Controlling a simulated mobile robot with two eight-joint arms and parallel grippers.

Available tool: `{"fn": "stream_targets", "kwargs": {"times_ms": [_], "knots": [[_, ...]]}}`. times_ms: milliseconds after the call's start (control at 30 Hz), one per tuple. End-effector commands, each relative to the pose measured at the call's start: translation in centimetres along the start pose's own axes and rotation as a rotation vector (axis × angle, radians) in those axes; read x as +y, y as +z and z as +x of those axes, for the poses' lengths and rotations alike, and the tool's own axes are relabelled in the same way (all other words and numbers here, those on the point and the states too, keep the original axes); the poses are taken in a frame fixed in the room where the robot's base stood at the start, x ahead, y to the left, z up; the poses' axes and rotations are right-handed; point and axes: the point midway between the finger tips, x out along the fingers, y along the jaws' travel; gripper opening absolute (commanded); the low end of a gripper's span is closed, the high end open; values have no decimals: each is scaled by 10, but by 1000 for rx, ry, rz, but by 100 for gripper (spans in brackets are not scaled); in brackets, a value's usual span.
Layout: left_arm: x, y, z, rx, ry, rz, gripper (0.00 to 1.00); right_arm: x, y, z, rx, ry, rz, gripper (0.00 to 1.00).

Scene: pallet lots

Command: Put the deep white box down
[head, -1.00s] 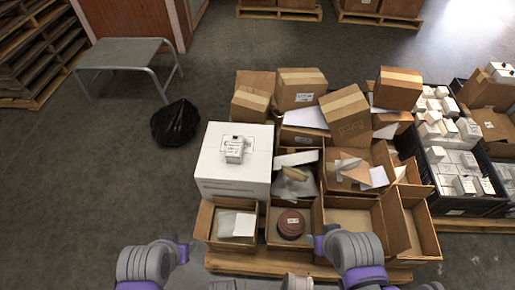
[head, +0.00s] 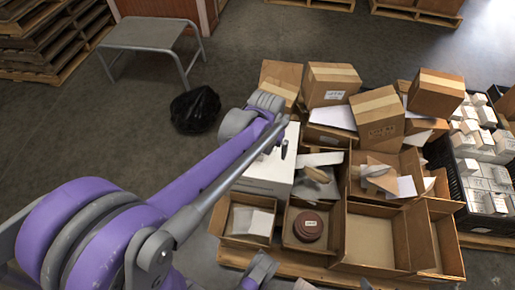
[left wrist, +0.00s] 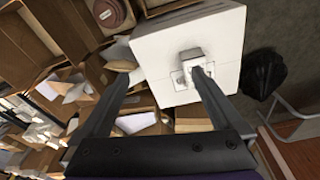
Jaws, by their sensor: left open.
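A large white box (head: 266,178) stands among the cartons in the head view, partly hidden behind my left arm. Contact cannot be told.
Open cardboard trays (head: 370,240) stand in front and to the right, one holding a reddish-brown round item (head: 308,226). Closed cartons (head: 378,118) are behind. A black bag (head: 195,108) and a grey metal table (head: 152,36) are at the left. Black crates (head: 465,190) hold white boxes.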

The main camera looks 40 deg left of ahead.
Motion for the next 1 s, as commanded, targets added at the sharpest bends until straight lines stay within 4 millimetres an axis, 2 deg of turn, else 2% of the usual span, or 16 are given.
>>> {"fn": "stream_targets", "kwargs": {"times_ms": [33, 200, 400, 600, 767, 1000], "knots": [[-10, -17, 12, -19, -6, -28, 100, 0, 1, 3, -1, 0, 0, 100], [-43, -60, 52, -85, -19, -112, 100, 0, 2, 7, -2, 0, 0, 100], [-78, -88, 94, -142, -25, -185, 100, 0, 3, 11, -4, 0, 0, 100], [-93, -96, 113, -166, -27, -214, 100, 0, 4, 12, -4, 0, 0, 100], [-94, -95, 130, -169, -27, -216, 100, 0, 5, 18, -6, 0, 0, 100], [-95, -89, 166, -168, -27, -216, 100, 0, 8, 28, -9, 0, 0, 100]]}}
